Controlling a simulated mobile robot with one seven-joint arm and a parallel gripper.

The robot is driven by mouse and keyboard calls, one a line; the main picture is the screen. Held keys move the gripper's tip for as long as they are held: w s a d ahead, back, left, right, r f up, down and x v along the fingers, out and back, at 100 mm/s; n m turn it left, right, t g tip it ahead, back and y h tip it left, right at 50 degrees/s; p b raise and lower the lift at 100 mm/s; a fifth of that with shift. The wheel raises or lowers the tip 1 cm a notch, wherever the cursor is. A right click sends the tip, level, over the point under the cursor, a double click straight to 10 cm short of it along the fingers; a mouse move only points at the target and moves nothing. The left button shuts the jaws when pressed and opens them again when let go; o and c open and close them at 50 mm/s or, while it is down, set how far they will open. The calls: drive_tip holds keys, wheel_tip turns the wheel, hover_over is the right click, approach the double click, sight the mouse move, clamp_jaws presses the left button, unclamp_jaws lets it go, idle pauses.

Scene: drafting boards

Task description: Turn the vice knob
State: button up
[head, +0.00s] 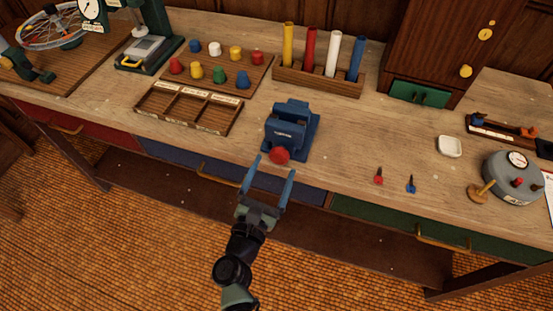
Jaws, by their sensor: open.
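A blue vice (290,128) stands on the wooden bench near its front edge, in the middle of the head view. Its red knob (279,155) faces the front of the bench. My gripper (274,172) is open and comes from below. Its two blue fingers point at the vice, with one tip at each side of the knob in the picture. No finger visibly closes on the knob; I cannot tell how deep the tips reach or whether they touch it.
A compartment tray (188,111) and a peg board (215,84) lie left of the vice. A rack of coloured tubes (318,81) stands behind it. Small red (379,178) and blue pieces (411,186) and a grey round device (512,180) are to the right. Bench between is clear.

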sight(280, 154)
drive_tip(key=shift+x, duration=1.4)
drive_tip(key=shift+c, duration=0.3)
drive_tip(key=c, duration=1.3)
drive_tip(key=shift+n, duration=0.4)
